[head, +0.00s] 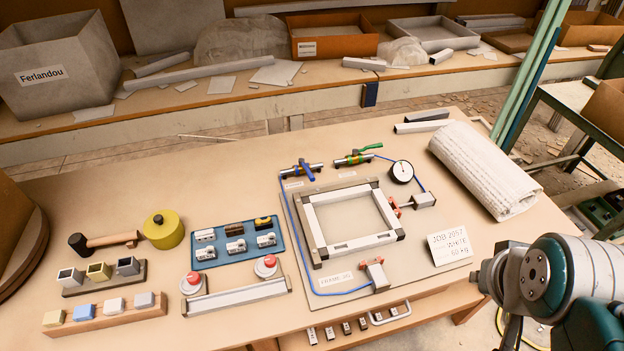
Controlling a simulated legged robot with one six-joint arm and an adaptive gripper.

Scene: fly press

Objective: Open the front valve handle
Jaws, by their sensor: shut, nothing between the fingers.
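Two small valves sit on the bench behind the frame jig. One has a blue handle (308,169), set at a steep angle across its pipe. The other has a green handle (370,148), slanting up to the right over a yellow-green body. I cannot tell which is called the front valve; the small labels below them are unreadable. Blue hoses run from the valves to the jig. Part of my arm shows at the lower right, right of the jig and well away from both valves. My gripper cannot be made out in this view.
A white roll (485,168) and job card (450,246) are to the right. A blue tray (219,257), red buttons and a hammer (104,241) are left.

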